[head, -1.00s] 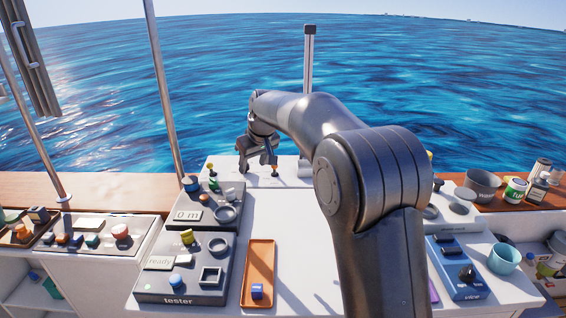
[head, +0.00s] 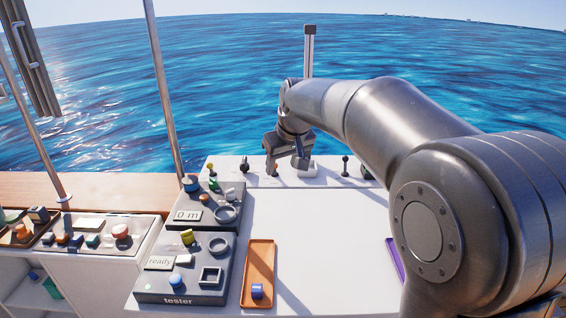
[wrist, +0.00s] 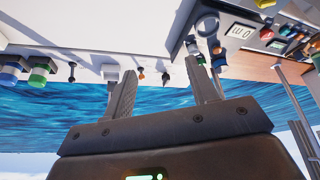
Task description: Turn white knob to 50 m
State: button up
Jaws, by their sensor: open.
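The white knob (head: 230,193) is small and sits on the upper grey panel (head: 178,222), beside a display (head: 187,215) that reads "0 m". A grey ring (head: 226,215) is just in front of the knob. My gripper (head: 287,160) is at the back of the white table, right of this panel and clearly apart from it. Its fingers are spread with nothing held. In the wrist view my gripper (wrist: 160,70) shows two separated fingers, with the display (wrist: 241,31) upside down at upper right. I cannot make out the knob's setting.
A lower grey panel (head: 150,287) marked "tester" and an orange tray (head: 246,287) with a blue cube (head: 257,291) stand in front. Small levers (head: 345,165) line the back edge. The white tabletop's middle is clear. My arm hides the right side.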

jog(key=n+t+h, duration=0.2)
jog(key=n+h, duration=0.7)
jog(key=n, duration=0.7)
send_near(226, 194)
jog(key=s+d, duration=0.1)
jog(key=d, duration=0.2)
jog(key=s+d, duration=0.1)
jog(key=d, duration=0.2)
jog(key=s+d, duration=0.1)
jog(key=d, duration=0.2)
jog(key=shift+s+f, duration=0.15)
jog(key=shift+f, duration=0.1)
jog(key=a+f+n+t, duration=0.1)
jog(key=a+n, duration=0.1)
jog(key=a, duration=0.1)
jog(key=a+n+t, duration=0.2)
jog(key=a, duration=0.1)
jog(key=a+f+n+t+h, duration=0.1)
jog(key=a+n, duration=0.1)
jog(key=a, duration=0.1)
jog(key=shift+w+a+f, duration=0.15)
jog(key=shift+w+f, duration=0.1)
jog(key=shift+f, duration=0.05)
jog(key=x, duration=1)
jog(key=shift+w, duration=0.35)
jog(key=shift+c, duration=0.2)
jog(key=c, duration=0.9)
